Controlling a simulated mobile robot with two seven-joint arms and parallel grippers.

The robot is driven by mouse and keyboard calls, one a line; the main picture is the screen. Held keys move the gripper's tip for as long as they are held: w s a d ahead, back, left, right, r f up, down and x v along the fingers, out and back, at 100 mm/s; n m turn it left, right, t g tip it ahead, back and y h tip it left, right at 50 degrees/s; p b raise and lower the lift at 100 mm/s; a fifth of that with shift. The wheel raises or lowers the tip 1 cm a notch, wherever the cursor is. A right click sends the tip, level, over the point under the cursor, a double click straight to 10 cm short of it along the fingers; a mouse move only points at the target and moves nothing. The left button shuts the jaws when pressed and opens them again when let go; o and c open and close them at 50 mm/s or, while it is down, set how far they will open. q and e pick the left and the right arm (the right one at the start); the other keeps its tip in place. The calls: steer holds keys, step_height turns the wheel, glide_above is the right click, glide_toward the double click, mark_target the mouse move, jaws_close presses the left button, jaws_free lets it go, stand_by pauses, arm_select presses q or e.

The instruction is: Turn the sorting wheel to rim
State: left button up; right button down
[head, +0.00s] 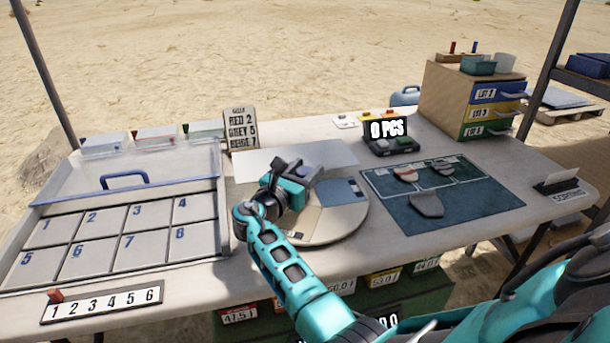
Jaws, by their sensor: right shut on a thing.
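The sorting wheel (335,229) is a round, flat, beige disc lying on the table, with several sectors marked on its top. A blue-grey patch (343,191) shows on its right side. My right gripper (306,176) is over the far left part of the wheel. It is shut on a part of the wheel, but the arm and gripper body hide most of the grip. My left gripper is out of view.
A tray with numbered cells (124,247) and a clear lid stands left. A blue mat (465,208) with sherds lies right. A counter reading "0 PCS" (387,131), a sign (240,128) and a drawer box (450,97) stand behind.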

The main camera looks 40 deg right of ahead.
steer(key=shift+f+m+g+h+b, duration=0.1)
steer(key=shift+m+g+h+b, duration=0.4)
steer(key=shift+m+g+b, duration=1.75)
steer(key=shift+m+g, duration=0.05)
steer(key=shift+g, duration=1.2)
steer(key=c, duration=0.6)
jaws_free()
steer(key=shift+a, duration=0.35)
steer(key=a, duration=1.2)
steer(key=shift+w+a+b, duration=0.1)
steer(key=shift+w+b, duration=0.05)
steer(key=shift+b, duration=0.15)
